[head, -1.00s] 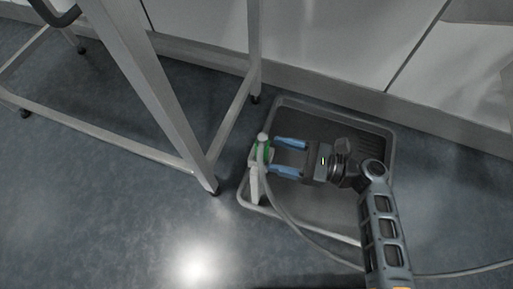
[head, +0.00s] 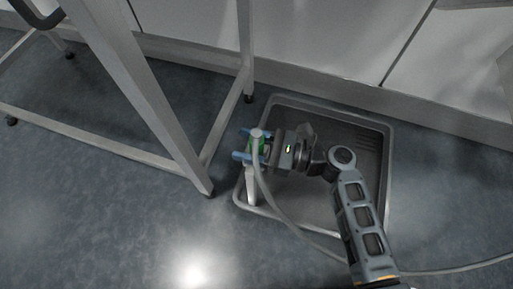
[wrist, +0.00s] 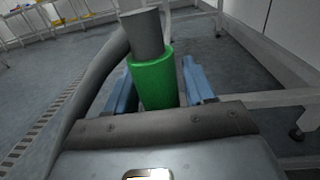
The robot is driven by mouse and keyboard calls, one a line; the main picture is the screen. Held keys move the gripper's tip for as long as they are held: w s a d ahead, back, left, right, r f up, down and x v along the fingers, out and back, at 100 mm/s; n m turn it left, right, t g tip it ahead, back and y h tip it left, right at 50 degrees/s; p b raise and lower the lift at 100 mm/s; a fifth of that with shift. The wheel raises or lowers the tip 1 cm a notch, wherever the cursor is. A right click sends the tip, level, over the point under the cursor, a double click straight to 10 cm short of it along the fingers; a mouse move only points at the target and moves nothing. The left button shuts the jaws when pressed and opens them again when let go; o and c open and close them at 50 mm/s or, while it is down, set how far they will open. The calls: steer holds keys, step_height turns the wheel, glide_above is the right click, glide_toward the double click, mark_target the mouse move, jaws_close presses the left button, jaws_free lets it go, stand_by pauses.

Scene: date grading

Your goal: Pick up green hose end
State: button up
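The green hose end (head: 257,147) is a green collar with a grey tip on a grey hose. It sits at the top of a pale upright post (head: 252,186) at the tray's left edge. My gripper (head: 243,145) is around it, with one blue finger on each side reaching past it. In the wrist view the green hose end (wrist: 153,82) stands between the two blue fingers of my gripper (wrist: 158,85). A narrow gap shows at the right finger; contact on the left is unclear. The fingers look open.
A grey tray (head: 385,165) lies on the floor under my arm. A metal frame leg (head: 150,95) stands close on the left. The hose (head: 300,232) trails right across the tray and floor. White cabinets (head: 310,35) line the back.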

mark_target(261, 137)
jaws_close()
steer(key=shift+r, duration=0.2)
steer(key=r+p, duration=0.2)
steer(key=r, duration=0.1)
steer(key=r+p, duration=0.1)
steer(key=shift+d+r, duration=0.3)
steer(key=shift+d, duration=0.1)
steer(key=d+r+p, duration=0.5)
steer(key=d+r, duration=0.1)
steer(key=d, duration=0.5)
step_height(261, 137, up, 7)
steer(key=p, duration=0.8)
steer(key=shift+s, duration=0.45)
